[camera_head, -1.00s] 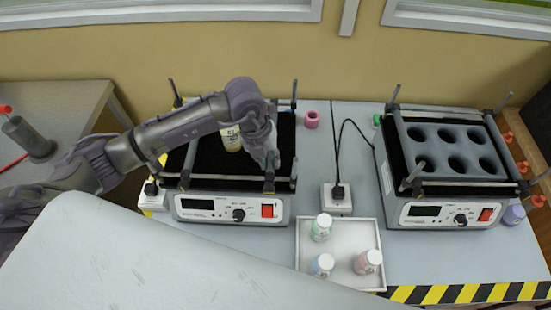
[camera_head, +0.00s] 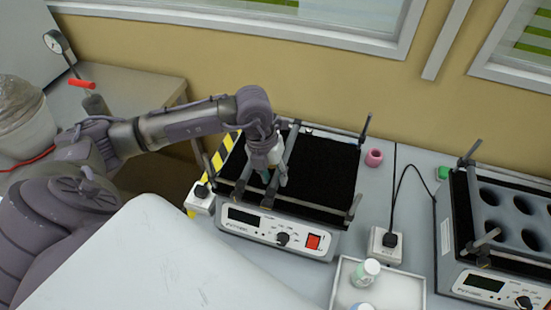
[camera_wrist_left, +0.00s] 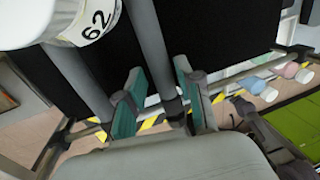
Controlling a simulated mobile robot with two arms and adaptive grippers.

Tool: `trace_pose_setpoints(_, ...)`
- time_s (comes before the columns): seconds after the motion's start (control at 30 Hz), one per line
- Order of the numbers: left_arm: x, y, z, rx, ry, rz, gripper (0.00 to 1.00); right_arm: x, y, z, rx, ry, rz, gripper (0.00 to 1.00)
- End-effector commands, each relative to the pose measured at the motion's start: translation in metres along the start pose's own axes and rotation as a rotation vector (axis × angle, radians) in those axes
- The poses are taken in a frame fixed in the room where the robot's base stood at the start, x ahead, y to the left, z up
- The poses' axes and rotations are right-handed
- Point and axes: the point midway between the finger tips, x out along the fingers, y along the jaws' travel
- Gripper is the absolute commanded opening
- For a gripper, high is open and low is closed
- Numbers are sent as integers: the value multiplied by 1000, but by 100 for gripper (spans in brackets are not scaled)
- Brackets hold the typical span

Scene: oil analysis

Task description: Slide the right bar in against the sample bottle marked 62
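The bottle marked 62 (camera_wrist_left: 92,22) is at the upper left of the left wrist view, its label facing me. In the head view it (camera_head: 275,154) is mostly hidden by my arm. The right bar (camera_wrist_left: 150,48) runs beside it, with little or no gap; I cannot tell whether they touch. Another bar (camera_wrist_left: 85,82) lies on the bottle's other side. My left gripper (camera_wrist_left: 165,100) has its teal-padded fingers apart, on either side of the right bar's end. In the head view the gripper (camera_head: 268,176) is over the front rail. My right gripper is out of view.
The shaker (camera_head: 275,230) has a bare black mat (camera_head: 325,175) right of the bars. A white tray (camera_head: 405,290) with bottles is in front right, near a power socket (camera_head: 385,246). A second shaker (camera_head: 470,245) with a holed plate stands farther right. A pink cap (camera_head: 374,157) lies behind.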

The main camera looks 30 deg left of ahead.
Motion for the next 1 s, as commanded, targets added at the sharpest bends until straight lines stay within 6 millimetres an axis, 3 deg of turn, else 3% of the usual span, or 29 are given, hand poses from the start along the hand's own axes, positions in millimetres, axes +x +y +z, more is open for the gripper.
trace_pose_setpoints(0.43, -8, 0, 0, 0, -1, -1, 48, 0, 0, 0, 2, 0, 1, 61)
trace_pose_setpoints(0.8, -82, -1, 1, 1, -5, 0, 48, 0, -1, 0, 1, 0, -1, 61)
trace_pose_setpoints(1.0, -111, -1, 0, 0, -1, 0, 48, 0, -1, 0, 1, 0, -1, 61)
